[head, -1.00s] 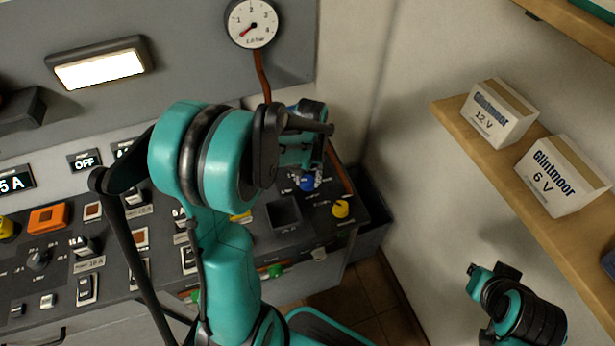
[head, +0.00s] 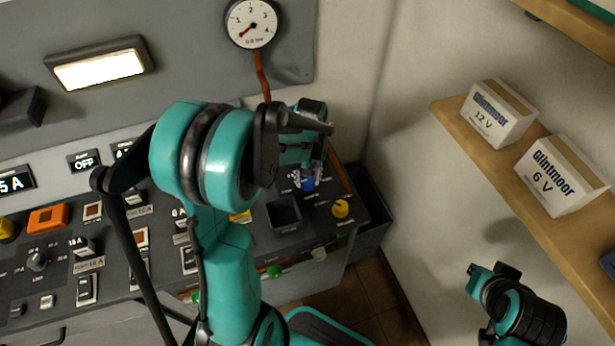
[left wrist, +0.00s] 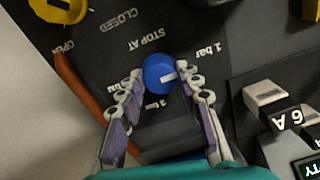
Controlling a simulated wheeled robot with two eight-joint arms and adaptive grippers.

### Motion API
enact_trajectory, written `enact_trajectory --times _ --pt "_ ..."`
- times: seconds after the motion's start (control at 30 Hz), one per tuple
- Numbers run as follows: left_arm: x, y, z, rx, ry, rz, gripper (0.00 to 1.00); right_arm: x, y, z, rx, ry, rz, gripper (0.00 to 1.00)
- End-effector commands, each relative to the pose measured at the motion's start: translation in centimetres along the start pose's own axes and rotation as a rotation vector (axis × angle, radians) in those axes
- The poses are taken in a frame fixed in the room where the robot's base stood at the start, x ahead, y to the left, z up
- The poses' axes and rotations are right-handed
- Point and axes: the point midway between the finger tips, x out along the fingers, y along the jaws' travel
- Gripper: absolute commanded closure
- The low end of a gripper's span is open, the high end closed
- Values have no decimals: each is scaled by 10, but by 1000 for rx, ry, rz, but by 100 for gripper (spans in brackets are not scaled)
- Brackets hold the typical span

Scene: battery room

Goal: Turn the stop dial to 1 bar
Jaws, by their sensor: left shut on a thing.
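The blue stop dial (left wrist: 158,73) sits on the dark panel in the left wrist view. Its white mark points right and slightly down in that picture, below the "1 bar" label (left wrist: 205,50). My left gripper (left wrist: 163,84) has its two fingers on either side of the dial and is shut on it. The fingers partly cover the other bar labels. In the head view the dial (head: 307,184) shows beneath my left gripper (head: 310,174). Of my right arm, only a part shows at lower right; I make out no fingers there.
A yellow knob (head: 340,208) marked open and closed is close by the dial. A square recess (head: 284,213) and several switches lie to the left. A round gauge (head: 252,24) hangs on the wall above. A shelf (head: 515,175) with two boxes is at right.

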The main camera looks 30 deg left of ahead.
Motion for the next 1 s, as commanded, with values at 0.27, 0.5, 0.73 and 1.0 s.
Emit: enact_trajectory --times 0.27,0.5,0.73,1.0 --pt "0 0 0 0 0 0 44 0 0 0 0 0 0 100" --pt "-4 0 0 0 0 0 44 0 0 0 0 0 0 100" --pt "-42 0 0 1 0 0 44 0 0 0 0 0 0 100" --pt "-98 0 0 1 0 0 44 0 0 0 0 0 0 100"
